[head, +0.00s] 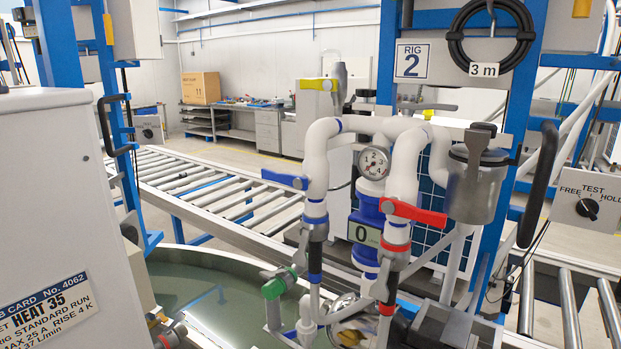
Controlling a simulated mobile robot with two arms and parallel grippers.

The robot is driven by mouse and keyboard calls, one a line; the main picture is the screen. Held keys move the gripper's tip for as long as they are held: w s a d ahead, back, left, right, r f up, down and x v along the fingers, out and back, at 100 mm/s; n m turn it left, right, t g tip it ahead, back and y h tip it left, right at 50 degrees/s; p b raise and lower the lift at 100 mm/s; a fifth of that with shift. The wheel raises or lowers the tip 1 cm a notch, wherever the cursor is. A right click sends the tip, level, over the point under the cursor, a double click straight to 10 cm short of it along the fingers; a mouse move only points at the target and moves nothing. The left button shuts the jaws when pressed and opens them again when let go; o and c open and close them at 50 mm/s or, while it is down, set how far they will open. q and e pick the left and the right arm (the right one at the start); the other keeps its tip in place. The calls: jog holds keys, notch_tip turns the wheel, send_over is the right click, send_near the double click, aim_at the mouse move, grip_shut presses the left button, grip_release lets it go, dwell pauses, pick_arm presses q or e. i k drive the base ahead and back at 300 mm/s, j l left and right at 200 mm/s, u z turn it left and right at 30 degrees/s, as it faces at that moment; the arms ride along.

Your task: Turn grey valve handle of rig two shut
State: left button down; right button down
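Rig two carries a sign with a 2 (411,61) on its blue frame. Several grey parts show on it, and I cannot tell surely which is the grey valve handle. An upright grey lever (339,88) stands above the white pipes at the back. A flat grey bar (428,106) lies behind the pipe top. A dark grey piece (480,134) sits on the grey pot at the right. A blue handle (285,180) and a red handle (415,214) stick out sideways from the two front pipes. Neither of my grippers is in view.
A green handle (279,283) sits low over a round tank (205,252) of greenish water. A roller conveyor (215,190) runs behind. A white cabinet (62,190) blocks the left front. A gauge (374,163) and a black hose coil (490,35) are on the rig.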

aim_at(427, 107)
jog(key=i+z, duration=0.2)
jog(key=z, duration=0.15)
jog(key=i+j+z, duration=0.1)
jog(key=z, duration=0.25)
jog(key=j, duration=0.15)
jog(key=k+z, duration=0.05)
